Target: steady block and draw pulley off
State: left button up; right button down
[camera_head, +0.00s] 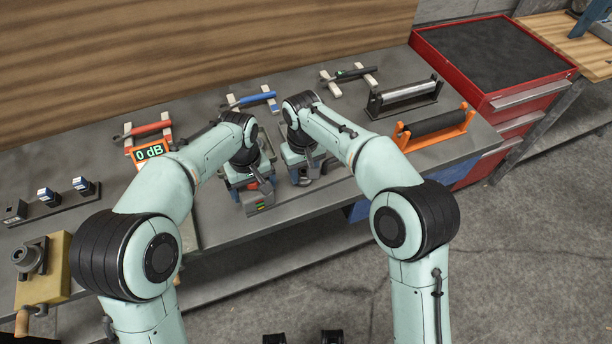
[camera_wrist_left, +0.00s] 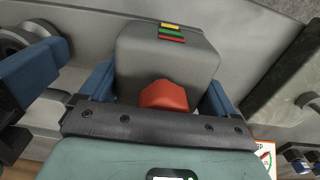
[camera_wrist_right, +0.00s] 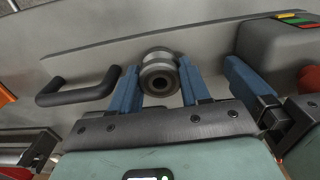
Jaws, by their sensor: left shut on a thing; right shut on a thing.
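The grey block (camera_wrist_left: 190,55) has a red part (camera_wrist_left: 163,95) and yellow, green and red stripes. It also shows in the head view (camera_head: 258,207). My left gripper (camera_wrist_left: 158,85) is shut on it, with a blue finger on each side. The pulley is a round grey metal piece (camera_wrist_right: 158,72), seen nearly end-on. My right gripper (camera_wrist_right: 160,85) is shut on it between its blue fingers. The pulley also shows at the left edge of the left wrist view (camera_wrist_left: 20,38). The block (camera_wrist_right: 275,42) stands apart to its right. Whether a shaft remains inside the pulley is hidden.
A black handle (camera_wrist_right: 80,92) lies left of the pulley in the right wrist view. Behind are tools on pale rests (camera_head: 250,100). A black roller on an orange stand (camera_head: 435,124) and a red drawer cabinet (camera_head: 500,60) are to the right.

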pick_arm(q)
jog(key=shift+r, duration=0.1)
pick_arm(e)
jog(key=shift+r, duration=1.65)
jog(key=shift+r, duration=0.2)
jog(key=shift+r, duration=1.85)
pick_arm(q)
jog(key=o, duration=0.7)
